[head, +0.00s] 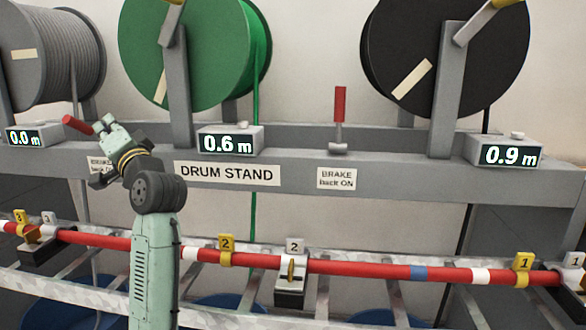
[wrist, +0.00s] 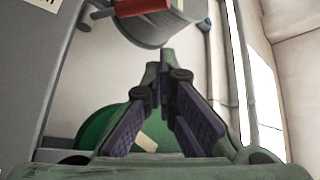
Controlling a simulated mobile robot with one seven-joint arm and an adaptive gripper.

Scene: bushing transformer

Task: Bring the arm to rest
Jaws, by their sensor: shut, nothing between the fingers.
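My arm rises from the bottom left of the head view, and my gripper (head: 105,122) is in front of the left part of the drum stand (head: 300,172). In the wrist view the two fingers of my gripper (wrist: 165,75) come together at their tips, with nothing between them. A red lever handle (head: 77,125) leans left beside the gripper in the head view. The red handle also shows past the fingertips in the wrist view (wrist: 138,5); the picture shows a gap there. The lever's lower part is hidden behind my arm.
Grey (head: 62,50), green (head: 185,50) and black (head: 440,50) drums stand behind. Another red lever (head: 339,105) stands upright at centre. Displays read 0.0 m (head: 25,137), 0.6 m (head: 228,143) and 0.9 m (head: 510,155). A red cable (head: 375,270) runs across the front, passing behind my arm.

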